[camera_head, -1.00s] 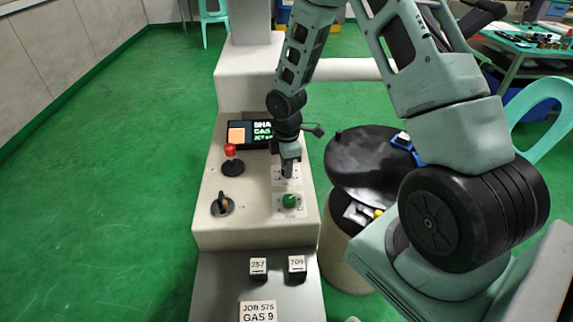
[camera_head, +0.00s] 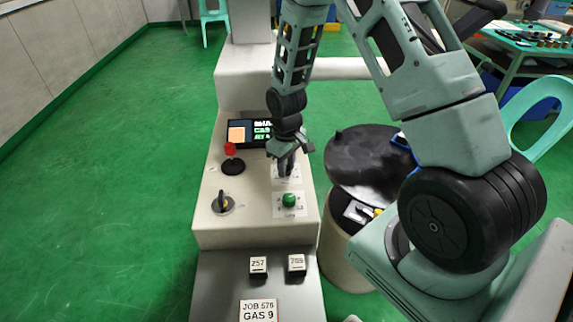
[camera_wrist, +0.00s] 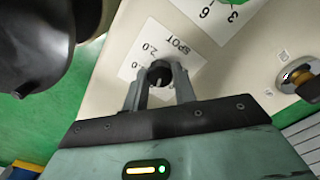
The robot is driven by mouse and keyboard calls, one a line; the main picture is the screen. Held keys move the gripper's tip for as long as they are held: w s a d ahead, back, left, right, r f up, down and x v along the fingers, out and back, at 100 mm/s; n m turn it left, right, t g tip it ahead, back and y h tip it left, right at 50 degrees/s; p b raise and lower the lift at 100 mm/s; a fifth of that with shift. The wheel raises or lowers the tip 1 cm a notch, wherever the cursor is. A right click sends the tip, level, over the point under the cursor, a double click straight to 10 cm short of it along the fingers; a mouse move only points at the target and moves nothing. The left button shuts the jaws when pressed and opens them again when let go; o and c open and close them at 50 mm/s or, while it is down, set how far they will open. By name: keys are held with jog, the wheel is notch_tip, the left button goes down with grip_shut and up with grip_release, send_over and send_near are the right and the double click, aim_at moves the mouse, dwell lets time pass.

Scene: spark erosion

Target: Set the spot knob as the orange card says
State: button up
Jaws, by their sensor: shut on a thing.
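The spot knob (camera_wrist: 158,73) is a small black knob on a white plate marked SPOT (camera_wrist: 150,48) in the wrist view. Numbers such as 2.0 show beside it. My gripper (camera_wrist: 162,84) is shut on the knob, one finger on each side. In the head view my gripper (camera_head: 287,170) is down at the upper white plate (camera_head: 279,180) and mostly hides the knob. An orange patch (camera_head: 237,134) shows at the left of the dark screen (camera_head: 262,133) behind my gripper; I can read no writing on it.
A green knob (camera_head: 289,200) sits just in front on its own plate. A red-topped lever (camera_head: 230,150) and a black rotary switch (camera_head: 222,204) stand left. Two labelled blocks (camera_head: 258,266) and a JOB 575 GAS 9 card (camera_head: 258,311) lie in front.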

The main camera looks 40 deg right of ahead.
jog(key=m, duration=0.4)
jog(key=shift+m, duration=0.3)
jog(key=m, duration=0.3)
jog(key=shift+m+p, duration=0.35)
jog(key=shift+m, duration=0.05)
jog(key=m, duration=0.3)
jog(key=shift+w+p, duration=0.1)
jog(key=shift+p, duration=0.25)
jog(key=shift+m+p, duration=0.45)
jog(key=shift+m, duration=1.75)
jog(key=o, duration=1)
jog(key=shift+r, duration=0.1)
